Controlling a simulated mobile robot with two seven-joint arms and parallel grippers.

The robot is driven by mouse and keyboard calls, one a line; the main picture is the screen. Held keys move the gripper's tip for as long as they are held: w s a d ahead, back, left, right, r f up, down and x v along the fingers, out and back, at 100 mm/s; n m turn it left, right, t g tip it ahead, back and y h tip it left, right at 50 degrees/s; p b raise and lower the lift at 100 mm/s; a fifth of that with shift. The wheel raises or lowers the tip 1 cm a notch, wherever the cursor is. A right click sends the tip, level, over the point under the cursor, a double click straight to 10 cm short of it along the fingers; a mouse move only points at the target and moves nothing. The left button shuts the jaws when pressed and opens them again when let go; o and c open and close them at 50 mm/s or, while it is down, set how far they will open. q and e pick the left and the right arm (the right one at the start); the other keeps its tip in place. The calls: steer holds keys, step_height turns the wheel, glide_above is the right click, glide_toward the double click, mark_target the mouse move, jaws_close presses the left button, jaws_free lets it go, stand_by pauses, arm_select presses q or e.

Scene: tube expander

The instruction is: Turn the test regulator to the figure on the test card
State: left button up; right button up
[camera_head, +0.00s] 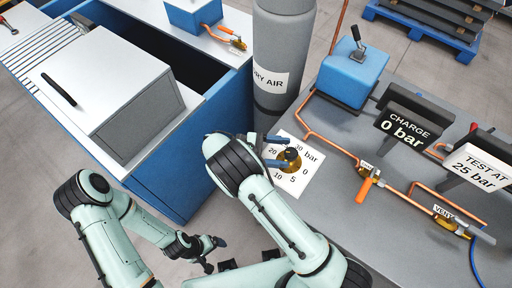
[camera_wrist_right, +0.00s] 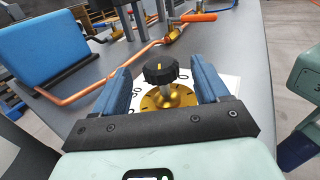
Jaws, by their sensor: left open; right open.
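The test regulator (camera_head: 291,156) has a black knob on a brass base, on a white dial card (camera_head: 289,187) marked in bar. In the right wrist view its knob (camera_wrist_right: 160,69) shows a yellow mark on top; the figure it points to is unclear. The test card (camera_head: 480,169) reads "TEST AT 25 bar". My right gripper (camera_head: 286,151) is open, its blue fingers on either side of the knob; in the wrist view gaps show between knob and fingers (camera_wrist_right: 159,68). My left gripper (camera_head: 214,255) is open and empty, low, away from the bench.
A sign (camera_head: 403,125) reads "CHARGE 0 bar". Copper pipe (camera_head: 330,140) with an orange-handled valve (camera_head: 368,184) and a vent valve (camera_head: 445,212) runs along the grey bench. A blue box (camera_head: 352,72) and a grey cylinder (camera_head: 281,50) stand behind. A blue cabinet (camera_head: 165,185) is at left.

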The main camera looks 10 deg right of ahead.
steer(key=v, duration=0.6)
steer(key=shift+d, duration=0.1)
steer(key=shift+w+a+r+p, duration=0.2)
steer(key=shift+a+p, duration=0.25)
steer(key=shift+p, duration=0.05)
steer(key=shift+w+a, duration=0.1)
steer(key=shift+a, duration=0.2)
steer(key=shift+w+a+f+p, duration=0.2)
steer(key=shift+w+a+p, duration=0.05)
steer(key=shift+a+p, duration=0.15)
arm_select(q)
steer(key=shift+w+r, duration=1.05)
steer(key=shift+r, duration=0.1)
arm_select(e)
steer(key=shift+s, duration=0.1)
arm_select(q)
steer(key=shift+s, duration=0.1)
arm_select(e)
steer(key=shift+s, duration=0.1)
